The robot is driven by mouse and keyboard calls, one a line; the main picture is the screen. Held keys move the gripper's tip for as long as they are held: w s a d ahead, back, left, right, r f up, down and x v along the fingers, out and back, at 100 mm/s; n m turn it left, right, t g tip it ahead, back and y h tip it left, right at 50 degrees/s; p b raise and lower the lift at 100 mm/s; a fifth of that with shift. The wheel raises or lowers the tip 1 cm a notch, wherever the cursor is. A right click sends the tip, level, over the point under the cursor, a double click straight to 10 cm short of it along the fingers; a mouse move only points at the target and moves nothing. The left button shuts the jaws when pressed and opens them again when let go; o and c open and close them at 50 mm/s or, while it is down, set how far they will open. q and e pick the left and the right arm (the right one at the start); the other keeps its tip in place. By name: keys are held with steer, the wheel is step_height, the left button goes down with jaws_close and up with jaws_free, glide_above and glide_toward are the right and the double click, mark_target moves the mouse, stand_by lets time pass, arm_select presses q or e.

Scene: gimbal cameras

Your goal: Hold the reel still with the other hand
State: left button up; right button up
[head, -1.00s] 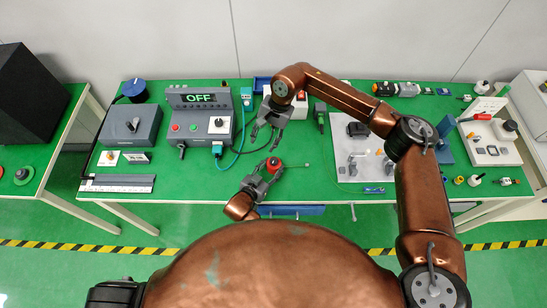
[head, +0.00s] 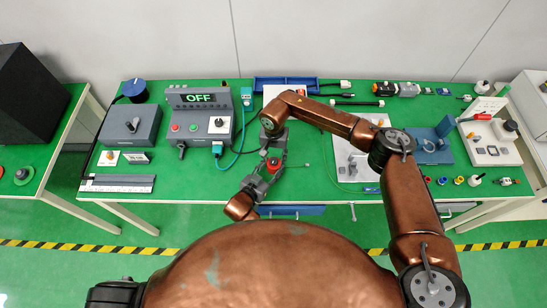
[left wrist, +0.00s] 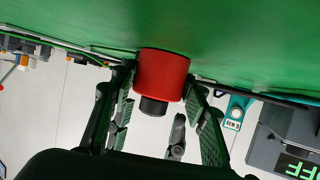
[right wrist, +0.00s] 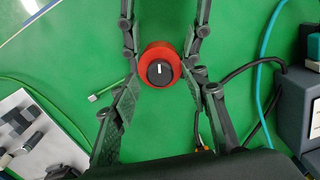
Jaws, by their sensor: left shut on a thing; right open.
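The reel is a short red cylinder (head: 274,163) with a black knob on top, standing on the green table near its front edge. In the right wrist view, the red reel (right wrist: 160,66) shows a white mark on its black knob. My left gripper (head: 264,175) is shut on the reel from the front; its fingers lie on both sides in the left wrist view (left wrist: 160,84). My right gripper (head: 273,150) is open and comes from the back, its fingertips on either side of the reel with gaps. Part of the reel is hidden by fingers in the head view.
A grey control box with an OFF display (head: 199,98) stands left of the reel, with a teal cable (head: 238,140) beside it. A white panel with fittings (head: 352,160) lies to the right. A thin green lead with a pale end (right wrist: 93,98) lies beside the reel.

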steer(key=shift+f, duration=0.4)
steer(key=shift+c, duration=0.3)
jaws_close()
